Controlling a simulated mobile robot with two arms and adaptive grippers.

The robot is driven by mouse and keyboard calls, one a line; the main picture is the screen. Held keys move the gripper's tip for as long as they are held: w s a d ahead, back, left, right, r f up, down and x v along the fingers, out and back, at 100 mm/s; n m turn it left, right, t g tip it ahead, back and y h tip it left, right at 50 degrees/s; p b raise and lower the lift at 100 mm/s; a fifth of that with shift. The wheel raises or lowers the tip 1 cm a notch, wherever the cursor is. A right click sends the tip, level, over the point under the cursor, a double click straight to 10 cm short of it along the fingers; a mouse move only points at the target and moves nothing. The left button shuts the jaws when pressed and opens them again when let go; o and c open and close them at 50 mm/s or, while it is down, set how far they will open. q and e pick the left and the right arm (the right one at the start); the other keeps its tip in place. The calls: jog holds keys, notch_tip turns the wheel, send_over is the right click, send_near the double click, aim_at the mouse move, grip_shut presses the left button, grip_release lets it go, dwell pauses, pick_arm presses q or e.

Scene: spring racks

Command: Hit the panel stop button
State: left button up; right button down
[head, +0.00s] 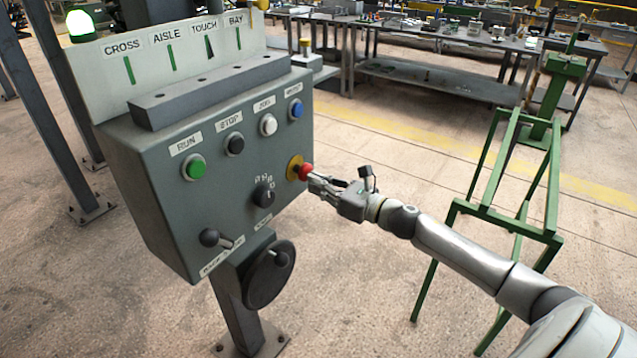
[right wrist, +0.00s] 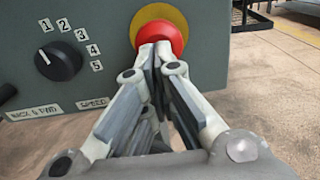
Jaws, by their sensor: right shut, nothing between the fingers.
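The grey control panel (head: 165,160) stands on a post at the left of the head view. A red mushroom button (head: 304,171) on a yellow disc (head: 293,166) sits at its right side. A black button (head: 234,144) labelled STOP is in the upper row. My right gripper (head: 314,181) is shut and empty, with its fingertips at the red button. In the right wrist view the closed fingertips overlap the lower part of the red button (right wrist: 158,27); whether they touch or press it I cannot tell. My left gripper is not in view.
The panel also has a green RUN button (head: 194,167), a white button (head: 268,124), a blue button (head: 296,109), a speed knob (head: 263,195), a lever (head: 212,238) and a handwheel (head: 268,274). A green lamp (head: 81,27) glows. A green frame (head: 489,214) stands right, beyond my arm.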

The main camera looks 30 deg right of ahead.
dwell(0.3)
jog(key=shift+w+a+r+b, duration=0.1)
jog(key=shift+w+a+b, duration=0.15)
jog(key=shift+w+b, duration=0.35)
jog(key=shift+w, duration=0.1)
